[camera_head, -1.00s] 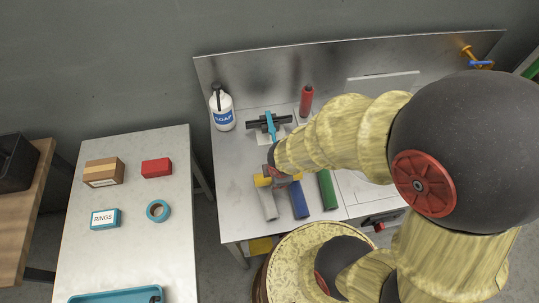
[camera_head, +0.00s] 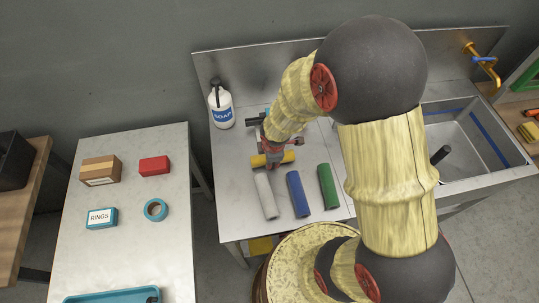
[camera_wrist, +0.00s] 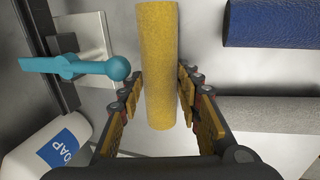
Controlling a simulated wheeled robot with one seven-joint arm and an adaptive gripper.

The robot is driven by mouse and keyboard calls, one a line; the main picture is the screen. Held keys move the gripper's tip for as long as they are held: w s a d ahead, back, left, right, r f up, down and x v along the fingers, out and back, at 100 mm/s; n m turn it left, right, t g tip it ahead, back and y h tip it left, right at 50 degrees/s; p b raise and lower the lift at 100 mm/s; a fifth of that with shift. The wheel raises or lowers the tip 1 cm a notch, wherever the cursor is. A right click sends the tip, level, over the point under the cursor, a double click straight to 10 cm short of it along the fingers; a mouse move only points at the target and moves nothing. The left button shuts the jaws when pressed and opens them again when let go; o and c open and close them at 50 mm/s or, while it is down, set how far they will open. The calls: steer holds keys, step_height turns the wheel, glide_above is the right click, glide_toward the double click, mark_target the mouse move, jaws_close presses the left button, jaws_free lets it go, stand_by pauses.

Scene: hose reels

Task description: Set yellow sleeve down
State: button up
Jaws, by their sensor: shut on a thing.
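The yellow sleeve (camera_head: 259,161) is a short yellow foam cylinder. In the head view it lies crosswise under my gripper (camera_head: 273,157), just behind the far ends of the other sleeves. In the wrist view the yellow sleeve (camera_wrist: 158,45) runs between the two fingers of my gripper (camera_wrist: 160,88), which is shut on it. I cannot tell whether the sleeve touches the metal counter (camera_head: 237,190). A grey sleeve (camera_head: 266,196), a blue sleeve (camera_head: 298,195) and a green sleeve (camera_head: 327,187) lie side by side on the counter.
A soap bottle (camera_head: 221,106) stands at the counter's back left. A teal-handled tool (camera_wrist: 95,68) on a dark bar is close to the gripper in the wrist view. A sink (camera_head: 470,140) is at right. A side table (camera_head: 125,245) with boxes and tape stands at left.

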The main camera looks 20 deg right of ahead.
steer(key=shift+w+r+g+p, duration=0.4)
steer(key=shift+g+p, duration=0.1)
steer(key=shift+p, duration=0.3)
steer(key=shift+w+d+f+g+y, duration=0.1)
steer(key=shift+w+g+y, duration=0.3)
steer(key=shift+g, duration=0.7)
steer(key=shift+f, duration=0.25)
steer(key=shift+f, duration=0.1)
steer(key=o, duration=1.2)
steer(key=shift+c, duration=0.2)
